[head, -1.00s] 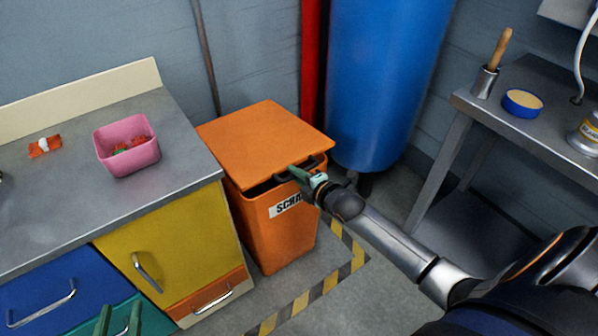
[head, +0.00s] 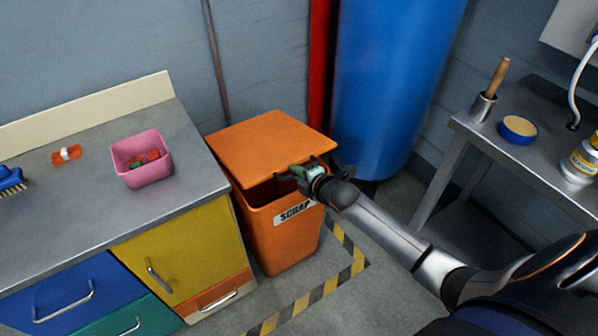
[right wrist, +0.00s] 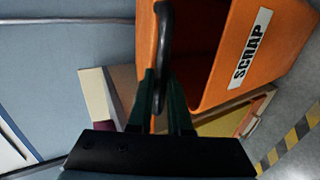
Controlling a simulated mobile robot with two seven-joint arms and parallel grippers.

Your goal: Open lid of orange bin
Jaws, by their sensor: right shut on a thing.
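The orange bin (head: 285,243), labelled SCRAP, stands on the floor right of the cabinet. Its flat orange lid (head: 268,146) is partly raised at the front, with a dark gap between lid and rim. My right gripper (head: 298,173) is at the lid's front edge. In the right wrist view, its green fingers (right wrist: 165,95) are shut on the dark curved lid handle (right wrist: 164,38). The bin's open mouth and label also show there, beside the lid's orange edge (right wrist: 146,35). My left gripper is out of view.
A workbench (head: 75,215) with a pink tub (head: 143,172) stands left of the bin. A blue tank (head: 395,85) and red pipe (head: 322,60) are behind it. A metal table (head: 540,135) is at right. Striped tape (head: 300,300) marks the floor.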

